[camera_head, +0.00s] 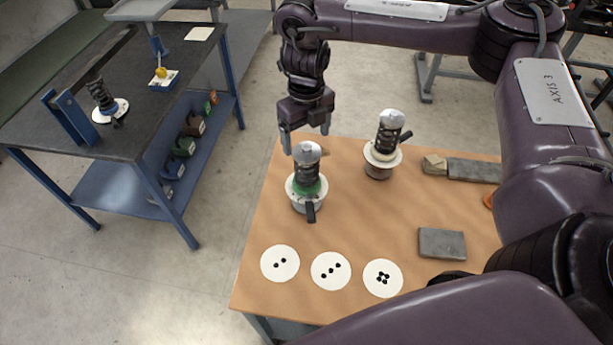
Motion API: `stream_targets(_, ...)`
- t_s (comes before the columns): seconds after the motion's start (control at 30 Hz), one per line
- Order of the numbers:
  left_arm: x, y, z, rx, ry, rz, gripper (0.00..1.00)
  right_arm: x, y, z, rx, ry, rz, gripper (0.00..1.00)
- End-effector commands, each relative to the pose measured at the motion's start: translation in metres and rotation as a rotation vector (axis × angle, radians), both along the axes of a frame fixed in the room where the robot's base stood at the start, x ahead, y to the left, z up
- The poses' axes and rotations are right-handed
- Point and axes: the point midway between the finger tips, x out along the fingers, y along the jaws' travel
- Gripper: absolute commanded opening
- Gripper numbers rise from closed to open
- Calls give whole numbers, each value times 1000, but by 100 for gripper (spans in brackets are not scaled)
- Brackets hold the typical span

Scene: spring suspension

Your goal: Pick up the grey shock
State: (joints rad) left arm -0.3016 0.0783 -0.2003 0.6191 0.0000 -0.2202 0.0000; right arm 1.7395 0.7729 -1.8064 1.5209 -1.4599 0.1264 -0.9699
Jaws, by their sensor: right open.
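Two shocks with dark coil springs and silver caps stand upright on the wooden table (345,215). The nearer shock (307,178) has a green ring under its spring and sits on a round white-rimmed stand. The farther shock (386,140) has a pale ring and sits on a similar stand. A third, dark grey shock (102,96) stands on a white disc on the dark workbench at the left. My right gripper (306,140) points down, open and empty, just above and behind the nearer shock. My left gripper is out of view.
White discs with black dots (331,271) lie along the table's front edge. A grey block (442,243) and a longer grey bar (474,170) lie at the right. The workbench (120,140) holds a blue bracket (66,116). My right arm covers the table's right side.

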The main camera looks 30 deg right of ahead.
Motion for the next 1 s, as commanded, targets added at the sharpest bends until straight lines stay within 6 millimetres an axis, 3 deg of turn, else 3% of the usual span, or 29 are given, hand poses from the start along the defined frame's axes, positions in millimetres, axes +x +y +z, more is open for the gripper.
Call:
stream_targets(0.43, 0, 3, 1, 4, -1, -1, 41, 1, -2, -48, 1, 5, -2, 82)
stream_targets(0.6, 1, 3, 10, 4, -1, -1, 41, 3, -3, -64, 0, 2, -1, 82)
stream_targets(0.87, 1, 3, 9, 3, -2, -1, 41, 3, -3, -69, 0, 0, 0, 82)
stream_targets(1.0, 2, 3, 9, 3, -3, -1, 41, 3, -3, -69, 0, 0, 0, 66)
